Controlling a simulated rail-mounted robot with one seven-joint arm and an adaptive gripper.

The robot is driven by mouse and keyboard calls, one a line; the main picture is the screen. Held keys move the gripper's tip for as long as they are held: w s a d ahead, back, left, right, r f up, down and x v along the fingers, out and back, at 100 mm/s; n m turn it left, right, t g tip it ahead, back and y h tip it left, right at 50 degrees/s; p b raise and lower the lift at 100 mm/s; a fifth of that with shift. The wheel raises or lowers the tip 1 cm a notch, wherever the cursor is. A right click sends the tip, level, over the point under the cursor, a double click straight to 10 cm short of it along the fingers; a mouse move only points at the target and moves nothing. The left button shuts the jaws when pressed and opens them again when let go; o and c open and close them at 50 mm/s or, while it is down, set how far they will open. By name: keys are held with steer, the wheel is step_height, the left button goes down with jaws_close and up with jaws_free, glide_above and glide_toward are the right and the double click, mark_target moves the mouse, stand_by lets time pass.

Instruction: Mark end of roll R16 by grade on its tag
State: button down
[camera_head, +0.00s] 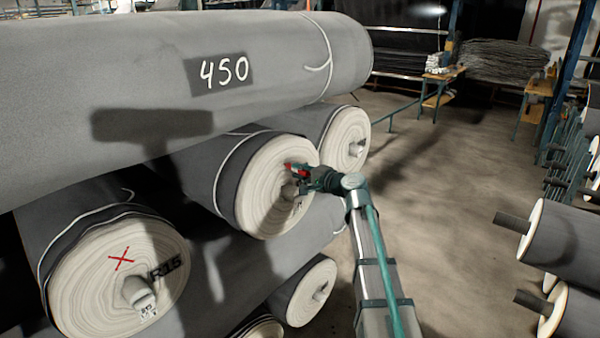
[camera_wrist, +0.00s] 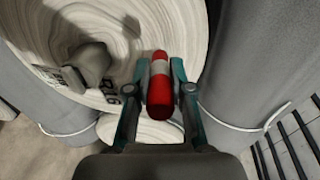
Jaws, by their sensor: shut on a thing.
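The middle roll's pale end face (camera_head: 262,195) is in front of my gripper. Black characters beside its core are partly hidden in the head view. They show in the wrist view (camera_wrist: 109,90), where I cannot read them surely. A small printed tag (camera_wrist: 72,77) is by the grey core plug (camera_wrist: 90,60). My gripper (camera_head: 303,174) is shut on a red marker with a white band (camera_wrist: 160,92). The marker points at the upper right part of the face (camera_wrist: 135,30). I cannot tell whether its tip touches. No red mark shows on the visible part of this face.
Roll R15 (camera_head: 85,285), at lower left, bears a red X (camera_head: 121,259) and a small tag (camera_head: 148,311). A large grey roll marked 450 (camera_head: 120,60) lies on top. Other rolls lie behind (camera_head: 345,135) and below (camera_head: 310,290). Floor (camera_head: 450,240) is open at right.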

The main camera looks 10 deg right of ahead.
steer(key=shift+w+a, duration=0.2)
steer(key=shift+w, duration=0.05)
stand_by(0.7)
steer(key=w+d+f+b, duration=0.3)
steer(key=f+b, duration=0.1)
steer(key=b, duration=0.4)
steer(key=shift+d+f, duration=0.2)
steer(key=shift+f, duration=0.1)
stand_by(3.3)
steer(key=shift+s+d, duration=0.1)
stand_by(0.3)
steer(key=shift+v, duration=1.4)
steer(key=shift+d+f, duration=0.1)
